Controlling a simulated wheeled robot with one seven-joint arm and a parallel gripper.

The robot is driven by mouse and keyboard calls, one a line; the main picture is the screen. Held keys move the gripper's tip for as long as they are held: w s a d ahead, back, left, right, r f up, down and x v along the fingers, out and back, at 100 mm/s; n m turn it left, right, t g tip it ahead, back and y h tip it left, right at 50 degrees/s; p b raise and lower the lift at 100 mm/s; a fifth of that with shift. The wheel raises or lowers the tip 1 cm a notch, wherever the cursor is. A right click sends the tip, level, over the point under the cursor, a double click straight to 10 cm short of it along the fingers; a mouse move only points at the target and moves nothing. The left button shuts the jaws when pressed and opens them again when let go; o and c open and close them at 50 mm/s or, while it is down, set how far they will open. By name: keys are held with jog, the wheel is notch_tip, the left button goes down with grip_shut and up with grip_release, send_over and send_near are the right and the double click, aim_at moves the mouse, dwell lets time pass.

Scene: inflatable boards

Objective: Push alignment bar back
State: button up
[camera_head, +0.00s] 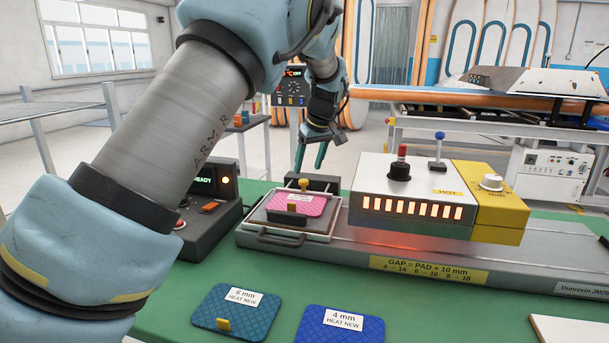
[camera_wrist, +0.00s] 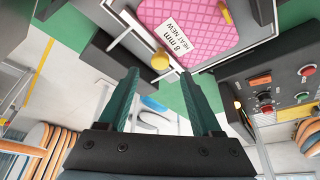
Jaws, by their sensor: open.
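The pink pad (camera_head: 292,205) lies in a metal tray (camera_head: 255,228) with a front handle. In the wrist view the pad (camera_wrist: 190,25) carries an 8 mm HEAT NEW label. A yellow knob (camera_head: 303,184) stands at the pad's back edge, by a dark block (camera_head: 322,183); this looks like the alignment bar, though its outline is partly hidden. The knob also shows in the wrist view (camera_wrist: 160,61). My gripper (camera_head: 311,168) is open and empty, its teal fingers pointing down just above and behind the knob. In the wrist view the knob appears between the fingertips (camera_wrist: 160,76); I see no clear contact.
A heater box (camera_head: 410,190) with glowing slots stands right of the tray, joined to a yellow block (camera_head: 492,205). A control box (camera_head: 210,205) is at left. Blue 6 mm (camera_head: 236,310) and 4 mm (camera_head: 340,325) pads lie in front on the green table.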

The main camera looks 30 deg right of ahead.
aim_at(304, 180)
jog(key=shift+p+x, duration=0.45)
jog(key=shift+x, duration=2.15)
grip_shut()
